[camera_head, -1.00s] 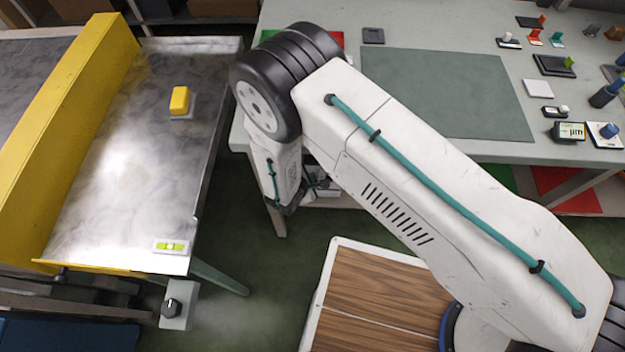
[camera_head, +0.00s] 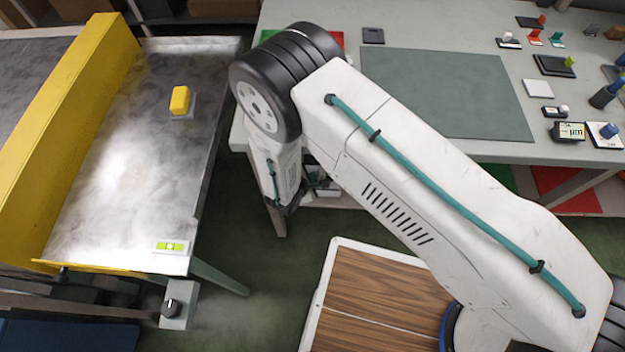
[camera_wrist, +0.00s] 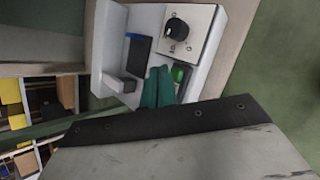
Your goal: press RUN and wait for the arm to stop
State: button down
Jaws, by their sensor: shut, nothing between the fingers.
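In the wrist view, my gripper (camera_wrist: 159,78) has its teal fingers together, with nothing between them. The fingertips are beside a green button (camera_wrist: 180,72) on a light control box (camera_wrist: 117,40). A finger overlaps the button's left side in the picture; I cannot tell if it touches or presses it. No lettering such as RUN can be read. In the head view my arm hangs over the gap beside the grey table, and my fingers are hidden.
The box also carries a black knob (camera_wrist: 177,29) and a dark panel (camera_wrist: 138,58). In the head view, the metal conveyor bed (camera_head: 105,190) has a yellow guard (camera_head: 65,125) and yellow block (camera_head: 180,99). The grey table (camera_head: 300,20) holds several small items at right.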

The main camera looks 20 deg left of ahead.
jog(key=shift+f, duration=0.2)
dwell(0.5)
jog(key=shift+f, duration=0.25)
